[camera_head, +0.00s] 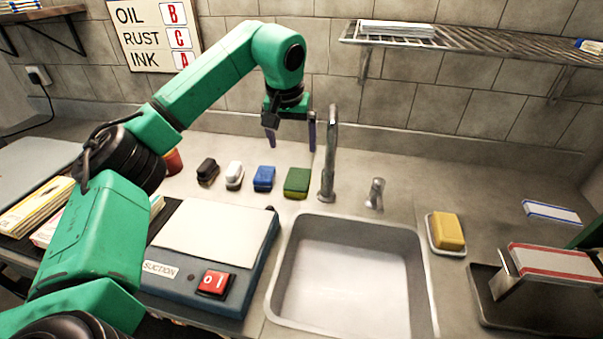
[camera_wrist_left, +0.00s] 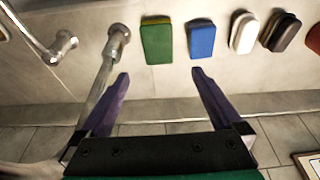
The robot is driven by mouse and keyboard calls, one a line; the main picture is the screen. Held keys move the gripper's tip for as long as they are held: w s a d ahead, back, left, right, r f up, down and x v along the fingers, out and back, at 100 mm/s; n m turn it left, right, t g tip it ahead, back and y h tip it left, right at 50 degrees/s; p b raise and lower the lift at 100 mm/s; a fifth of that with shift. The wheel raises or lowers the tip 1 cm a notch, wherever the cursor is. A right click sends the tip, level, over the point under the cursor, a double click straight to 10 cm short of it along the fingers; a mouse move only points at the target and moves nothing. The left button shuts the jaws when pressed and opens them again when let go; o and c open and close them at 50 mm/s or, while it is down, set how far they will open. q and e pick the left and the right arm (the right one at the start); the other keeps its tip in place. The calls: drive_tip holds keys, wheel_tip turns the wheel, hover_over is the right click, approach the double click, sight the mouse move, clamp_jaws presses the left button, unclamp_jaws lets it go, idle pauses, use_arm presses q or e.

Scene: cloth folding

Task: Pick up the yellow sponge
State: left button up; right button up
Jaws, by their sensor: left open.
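The yellow sponge (camera_head: 447,231) lies on a pale dish or pad on the counter, right of the sink. It does not show in the left wrist view. My left gripper (camera_head: 291,147) is up near the back wall, left of the faucet, above and behind the row of small blocks. It is well to the left of the yellow sponge and apart from it. Its two purple fingers are spread with nothing between them, as the left wrist view (camera_wrist_left: 160,73) also shows. My right gripper is not in view.
A tall faucet (camera_head: 329,160) stands right beside my left gripper. The sink (camera_head: 278,285) is empty. A green-topped sponge (camera_head: 297,182), blue (camera_head: 264,178), white (camera_head: 234,175) and black (camera_head: 207,171) blocks line the back. A wire shelf (camera_head: 480,50) hangs at upper right; a tray (camera_head: 490,312) stands at right.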

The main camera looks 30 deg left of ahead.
use_arm(q)
approach(298, 179)
drive_tip(key=shift+a+f+p, duration=0.35)
drive_tip(key=shift+f+p, duration=0.05)
drive_tip(key=x, duration=0.4)
drive_tip(key=p+x, duration=0.1)
drive_tip(key=x, duration=0.2)
drive_tip(key=shift+w+d+f+p, duration=0.15)
drive_tip(key=shift+w+f+p, duration=0.1)
drive_tip(key=shift+f+p, duration=0.1)
drive_tip(key=shift+w, duration=0.1)
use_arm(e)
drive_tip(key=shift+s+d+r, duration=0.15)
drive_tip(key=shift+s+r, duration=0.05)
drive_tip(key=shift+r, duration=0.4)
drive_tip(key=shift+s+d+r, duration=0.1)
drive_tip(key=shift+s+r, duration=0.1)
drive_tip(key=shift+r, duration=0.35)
use_arm(q)
drive_tip(key=shift+f, duration=0.3)
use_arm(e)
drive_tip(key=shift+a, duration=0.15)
use_arm(q)
drive_tip(key=c, duration=1.2)
